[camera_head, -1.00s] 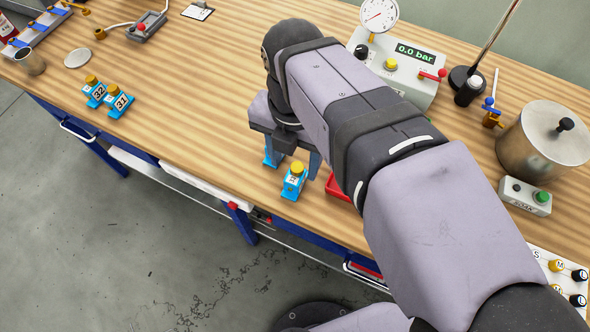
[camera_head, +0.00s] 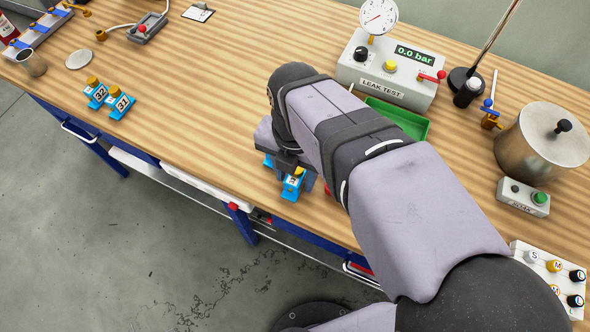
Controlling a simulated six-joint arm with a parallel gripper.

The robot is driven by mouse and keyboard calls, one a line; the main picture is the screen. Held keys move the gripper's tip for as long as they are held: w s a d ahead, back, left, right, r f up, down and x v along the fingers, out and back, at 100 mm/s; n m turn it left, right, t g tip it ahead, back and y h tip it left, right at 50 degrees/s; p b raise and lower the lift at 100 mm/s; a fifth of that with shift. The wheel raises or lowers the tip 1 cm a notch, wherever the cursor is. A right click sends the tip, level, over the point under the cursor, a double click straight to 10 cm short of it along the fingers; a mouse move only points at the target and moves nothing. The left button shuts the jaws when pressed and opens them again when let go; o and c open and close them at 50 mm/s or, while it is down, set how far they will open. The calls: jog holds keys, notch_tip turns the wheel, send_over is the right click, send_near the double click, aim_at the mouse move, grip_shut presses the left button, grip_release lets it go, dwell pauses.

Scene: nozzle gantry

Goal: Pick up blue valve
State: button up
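A brass valve with a blue lever (camera_head: 489,115) stands on the bench at the right, between the dark stand and the steel pot. My gripper (camera_head: 291,180) is far to its left, low over the front edge of the bench. It is at a small blue numbered block with a yellow-brass top (camera_head: 293,187), and its dark body covers part of that block. Another bit of blue shows just left of it. My arm hides most of the fingers, so I cannot tell whether they hold the block.
Blue blocks 32 (camera_head: 96,95) and 31 (camera_head: 121,106) stand at the left. A leak tester (camera_head: 390,75), a green tray (camera_head: 405,120), a steel pot (camera_head: 530,150) and a button box (camera_head: 523,197) stand to the right. The bench between the left blocks and my gripper is clear.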

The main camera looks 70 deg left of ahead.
grip_shut()
